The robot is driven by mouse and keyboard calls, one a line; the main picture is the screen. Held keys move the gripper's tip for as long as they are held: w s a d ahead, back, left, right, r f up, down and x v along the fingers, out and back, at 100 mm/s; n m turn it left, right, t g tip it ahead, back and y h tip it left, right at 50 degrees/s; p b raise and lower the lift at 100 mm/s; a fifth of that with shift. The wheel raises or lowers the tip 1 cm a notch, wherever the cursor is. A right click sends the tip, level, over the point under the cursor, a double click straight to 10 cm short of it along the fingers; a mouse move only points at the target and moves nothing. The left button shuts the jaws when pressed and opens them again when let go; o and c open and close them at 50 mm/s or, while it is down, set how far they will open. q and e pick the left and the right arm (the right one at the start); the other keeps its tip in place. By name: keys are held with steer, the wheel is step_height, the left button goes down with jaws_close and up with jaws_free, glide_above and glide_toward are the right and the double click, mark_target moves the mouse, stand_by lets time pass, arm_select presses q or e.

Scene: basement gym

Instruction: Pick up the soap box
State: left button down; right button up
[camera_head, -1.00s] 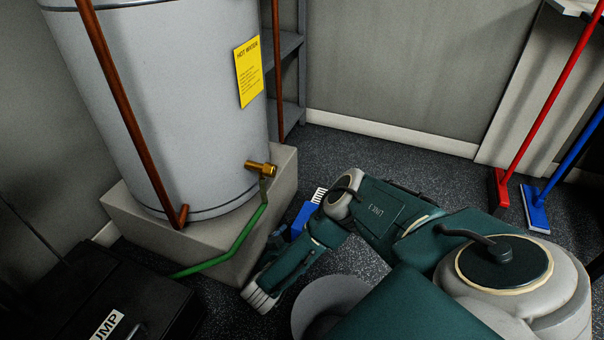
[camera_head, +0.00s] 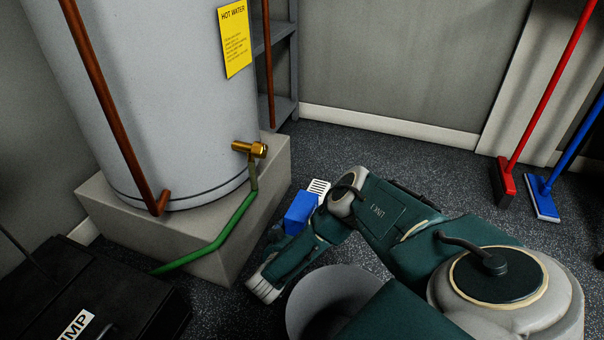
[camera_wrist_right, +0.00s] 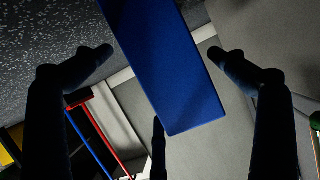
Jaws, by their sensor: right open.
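The soap box looks to be the blue box (camera_head: 300,212) on the dark floor beside the concrete plinth, with a striped black-and-white part at its top end. My right arm partly hides it in the head view. My right gripper (camera_head: 277,238) is at the near left side of the box, its fingers mostly hidden there. My left gripper is not in view.
A grey water tank (camera_head: 150,100) stands on a concrete plinth (camera_head: 195,245) close left, with a brass tap (camera_head: 250,149) and green hose (camera_head: 225,235). A black case (camera_head: 90,300) lies at lower left. Red (camera_head: 505,183) and blue brooms (camera_head: 541,198) stand right. Floor behind the arm is clear.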

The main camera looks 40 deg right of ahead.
steer(key=b+x, duration=0.4)
steer(key=x, duration=0.1)
steer(key=shift+w+a+f, duration=0.1)
steer(key=shift+a+f, duration=0.1)
steer(key=shift+f, duration=0.05)
steer(key=c, duration=1.6)
steer(key=shift+c, duration=1.2)
steer(key=shift+r, duration=0.1)
